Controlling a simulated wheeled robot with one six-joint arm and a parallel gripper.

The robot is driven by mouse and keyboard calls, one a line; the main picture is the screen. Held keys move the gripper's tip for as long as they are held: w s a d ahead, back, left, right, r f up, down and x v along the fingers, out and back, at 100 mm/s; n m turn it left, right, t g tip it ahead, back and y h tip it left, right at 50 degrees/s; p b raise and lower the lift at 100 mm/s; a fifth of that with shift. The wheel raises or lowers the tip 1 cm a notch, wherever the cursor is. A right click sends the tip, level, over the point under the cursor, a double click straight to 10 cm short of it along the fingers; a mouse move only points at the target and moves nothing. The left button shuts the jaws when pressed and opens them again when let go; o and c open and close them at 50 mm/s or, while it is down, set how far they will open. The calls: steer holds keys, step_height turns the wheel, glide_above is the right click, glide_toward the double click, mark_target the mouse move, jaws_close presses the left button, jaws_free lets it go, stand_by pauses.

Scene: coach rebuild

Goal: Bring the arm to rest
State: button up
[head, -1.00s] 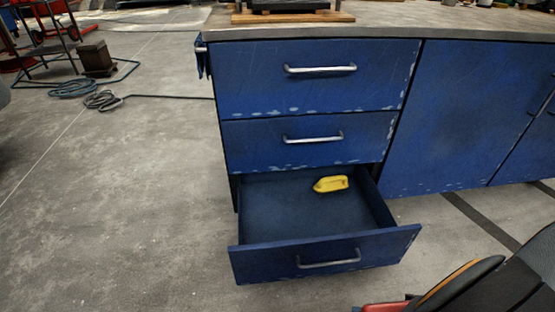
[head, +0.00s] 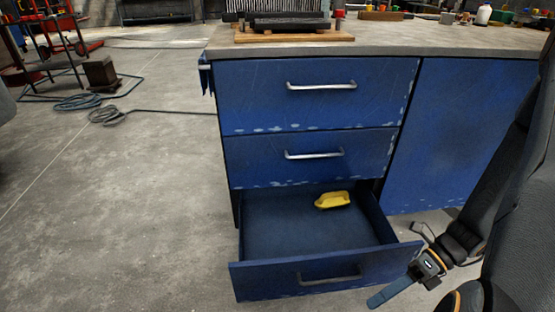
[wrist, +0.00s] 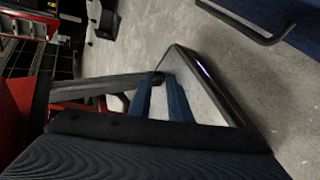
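In the head view my arm comes in at the right edge. My gripper (head: 385,295) hangs at the lower right, beside the front right corner of the open bottom drawer (head: 290,275). Its blue fingers point down and left. In the wrist view the two blue fingers (wrist: 158,90) lie close to each other, with a narrow space between them that narrows toward the tips. Nothing shows held in them. Whether they meet at the tips is unclear. A yellow object (head: 332,200) lies inside the drawer toward its back right, away from my gripper.
The blue cabinet (head: 288,95) has two shut upper drawers with metal handles. Its worktop (head: 400,38) carries a wooden board (head: 295,36) and several small items. Hoses (head: 105,116) lie on the floor at left. The floor left of the cabinet is largely open.

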steer(key=w+a+r+n+g+h, duration=0.1)
steer(key=w+a+r+n+h, duration=0.25)
steer(key=r+n, duration=0.45)
steer(key=w+a+r+n+h, duration=0.2)
steer(key=a+r+n+h, duration=0.25)
steer(key=r+n, duration=0.4)
steer(key=s+a+r+n+t+h, duration=0.25)
steer(key=a+r+n+t, duration=0.25)
steer(key=a+r+n, duration=1)
steer(key=s+d+r+m+p, duration=0.1)
steer(key=d+r+p, duration=1.1)
steer(key=p, duration=1.1)
steer(key=d, duration=0.4)
steer(key=shift+s+d+m, duration=0.25)
steer(key=shift+d+m, duration=0.1)
steer(key=shift+d, duration=0.05)
